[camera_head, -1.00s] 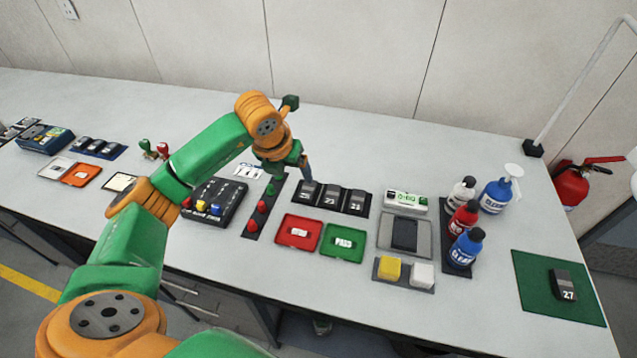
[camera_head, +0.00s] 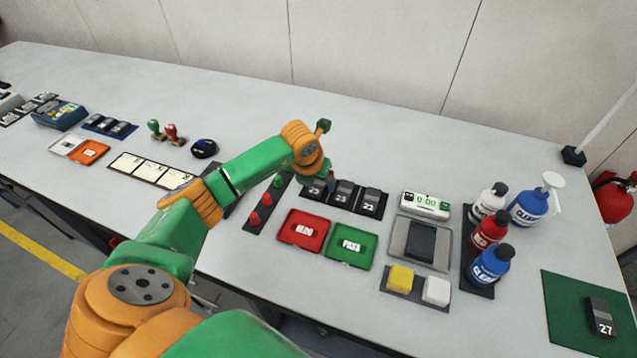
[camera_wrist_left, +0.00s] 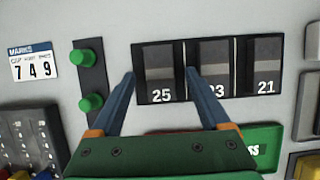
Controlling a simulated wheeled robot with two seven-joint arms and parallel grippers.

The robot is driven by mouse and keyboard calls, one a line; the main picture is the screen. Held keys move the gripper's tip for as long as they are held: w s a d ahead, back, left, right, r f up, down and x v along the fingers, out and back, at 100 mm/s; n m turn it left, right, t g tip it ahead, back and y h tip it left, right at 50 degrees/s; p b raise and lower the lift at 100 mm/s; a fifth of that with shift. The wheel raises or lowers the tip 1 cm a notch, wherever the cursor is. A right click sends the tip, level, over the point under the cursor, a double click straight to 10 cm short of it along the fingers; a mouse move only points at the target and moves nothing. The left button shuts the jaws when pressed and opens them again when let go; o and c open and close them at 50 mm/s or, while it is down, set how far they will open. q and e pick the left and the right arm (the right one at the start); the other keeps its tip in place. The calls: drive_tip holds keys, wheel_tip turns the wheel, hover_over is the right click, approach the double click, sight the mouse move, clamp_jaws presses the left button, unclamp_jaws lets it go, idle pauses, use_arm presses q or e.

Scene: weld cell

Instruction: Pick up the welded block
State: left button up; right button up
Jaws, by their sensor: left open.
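Dark grey blocks numbered 25 (camera_wrist_left: 162,72), 23 (camera_wrist_left: 213,75) and 21 (camera_wrist_left: 265,70) stand in a row in a black tray (camera_wrist_left: 204,97). The same row shows in the head view, with 23 (camera_head: 344,191) and 21 (camera_head: 370,201) clear and 25 partly behind my arm. My left gripper (camera_wrist_left: 160,74) is open, with one blue finger on each side of block 25. I cannot tell whether the fingers touch it. Another block, 27 (camera_head: 600,316), lies on a green mat (camera_head: 565,310) at far right. My right gripper is out of view.
Red (camera_head: 303,231) and green (camera_head: 351,246) trays lie in front of the row. A grey fixture (camera_head: 420,242), a timer (camera_head: 425,204) and several bottles (camera_head: 490,232) stand to the right. A strip with red and green knobs (camera_head: 266,203) is close on the left.

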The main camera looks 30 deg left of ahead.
use_arm(q)
drive_tip(key=shift+r, duration=0.1)
clamp_jaws()
